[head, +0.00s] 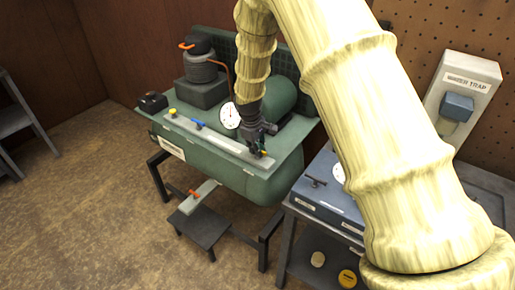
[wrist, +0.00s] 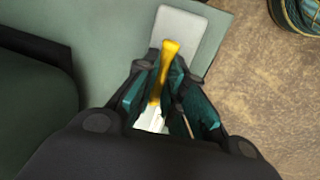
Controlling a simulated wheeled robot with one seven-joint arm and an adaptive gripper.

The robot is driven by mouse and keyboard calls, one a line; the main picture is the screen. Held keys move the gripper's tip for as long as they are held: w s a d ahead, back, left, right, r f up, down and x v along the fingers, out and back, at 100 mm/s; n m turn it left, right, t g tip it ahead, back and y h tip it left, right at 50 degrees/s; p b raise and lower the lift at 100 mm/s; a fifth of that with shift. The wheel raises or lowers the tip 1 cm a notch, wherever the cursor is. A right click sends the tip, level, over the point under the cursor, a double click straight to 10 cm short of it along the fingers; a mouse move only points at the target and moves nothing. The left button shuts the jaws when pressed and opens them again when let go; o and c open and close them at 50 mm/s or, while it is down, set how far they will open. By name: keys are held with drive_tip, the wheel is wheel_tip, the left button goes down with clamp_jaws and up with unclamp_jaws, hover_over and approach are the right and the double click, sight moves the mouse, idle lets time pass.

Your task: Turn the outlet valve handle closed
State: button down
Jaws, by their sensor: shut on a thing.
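A yellow valve handle (wrist: 170,50) runs between my gripper's fingers in the wrist view, over a light grey plate. My gripper (wrist: 160,76) is shut on this handle. In the head view my gripper (head: 258,146) is at the right end of the pale strip on top of the green compressor (head: 240,168), and a bit of the yellow handle (head: 264,153) shows beside its tips. A blue handle (head: 198,124) and a yellow knob (head: 172,111) sit further left on the same strip. The lower part of the held valve is hidden by the fingers.
A round white gauge (head: 230,115) stands just left of my gripper. A grey motor with an orange pipe (head: 202,68) is behind. A blue-grey case (head: 325,190) on a cart is to the right. A low step (head: 205,228) stands in front; the floor at left is clear.

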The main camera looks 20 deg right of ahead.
drive_tip(key=shift+w+a+r, duration=0.2)
drive_tip(key=shift+w, duration=0.1)
drive_tip(key=c, duration=1.5)
unclamp_jaws()
drive_tip(key=shift+a+f, duration=0.1)
drive_tip(key=shift+s+d, duration=0.1)
drive_tip(key=shift+d, duration=0.1)
drive_tip(key=shift+r, duration=0.25)
wheel_tip(320, 180, up, 11)
drive_tip(key=s+a, duration=0.1)
drive_tip(key=a, duration=0.1)
drive_tip(key=shift+s+r, duration=0.15)
drive_tip(key=shift+a, duration=0.1)
